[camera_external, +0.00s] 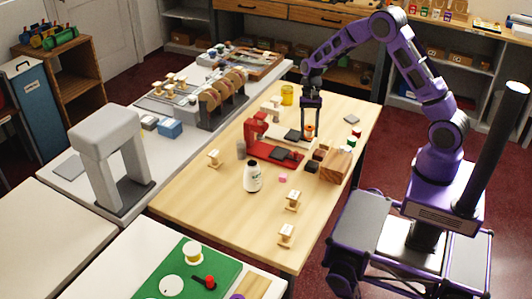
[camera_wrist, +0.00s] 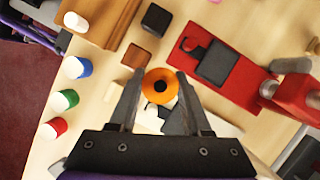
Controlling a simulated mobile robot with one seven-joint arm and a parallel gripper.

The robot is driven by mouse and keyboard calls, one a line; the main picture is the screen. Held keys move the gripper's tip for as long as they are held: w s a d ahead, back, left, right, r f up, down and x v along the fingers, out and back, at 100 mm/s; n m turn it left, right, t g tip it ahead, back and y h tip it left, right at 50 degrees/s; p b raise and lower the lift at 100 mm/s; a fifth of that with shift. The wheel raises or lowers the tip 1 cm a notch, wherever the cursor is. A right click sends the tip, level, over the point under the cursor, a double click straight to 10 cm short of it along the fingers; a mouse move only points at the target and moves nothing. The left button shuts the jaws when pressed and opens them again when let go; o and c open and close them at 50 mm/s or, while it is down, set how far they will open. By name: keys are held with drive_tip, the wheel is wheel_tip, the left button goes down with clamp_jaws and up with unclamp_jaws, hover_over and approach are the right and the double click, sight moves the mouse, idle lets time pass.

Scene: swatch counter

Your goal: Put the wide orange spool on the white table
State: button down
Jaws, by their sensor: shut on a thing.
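The orange spool (camera_wrist: 160,87) sits between the fingers of my gripper (camera_wrist: 159,82) in the wrist view, its round end with a dark centre hole facing the camera. In the external view, my gripper (camera_external: 310,125) points down over the far right part of the wooden table, with the orange spool (camera_external: 309,128) at its fingertips. I cannot tell how far the spool is above the tabletop. A white-topped table (camera_external: 115,272) stands at the front left of the picture; another pale table (camera_external: 82,184) runs along the left side of the wooden one.
The wooden table (camera_external: 190,195) bears a red tool with a red base (camera_external: 262,150), a wooden block (camera_external: 336,165), a white bottle (camera_external: 252,178) and several pale spools. A green mat (camera_external: 225,268) lies on the front table. A grey arch (camera_external: 108,138) stands on the left table.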

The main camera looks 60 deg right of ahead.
drive_tip(key=s+a+n+h, duration=0.1)
drive_tip(key=n, duration=0.2)
drive_tip(key=s+a+n+g+h, duration=0.1)
drive_tip(key=a+n, duration=0.1)
drive_tip(key=n, duration=0.2)
drive_tip(key=s+a+n+g+h, duration=0.1)
drive_tip(key=n, duration=0.2)
drive_tip(key=shift+s+a+r+n, duration=0.15)
drive_tip(key=shift+a+r+n, duration=0.15)
drive_tip(key=shift+a, duration=0.1)
drive_tip(key=w+a+n+h+b, duration=0.1)
drive_tip(key=n, duration=0.2)
drive_tip(key=w+a+n+h, duration=0.1)
drive_tip(key=a+n, duration=0.1)
drive_tip(key=n, duration=0.1)
drive_tip(key=w+a+n+h+b, duration=0.1)
drive_tip(key=w+n, duration=0.1)
drive_tip(key=n, duration=0.2)
drive_tip(key=shift+a+f+h+b, duration=0.25)
drive_tip(key=shift+a+h+b, duration=0.05)
drive_tip(key=shift+a+h, duration=0.1)
drive_tip(key=w+a+r+n+t+h+b, duration=0.2)
drive_tip(key=w+a+n+t+b, duration=0.1)
drive_tip(key=w+a+n, duration=0.4)
drive_tip(key=n, duration=0.2)
approach(277, 169)
drive_tip(key=x, duration=0.6)
drive_tip(key=shift+s+b, duration=0.15)
drive_tip(key=shift+b, duration=0.2)
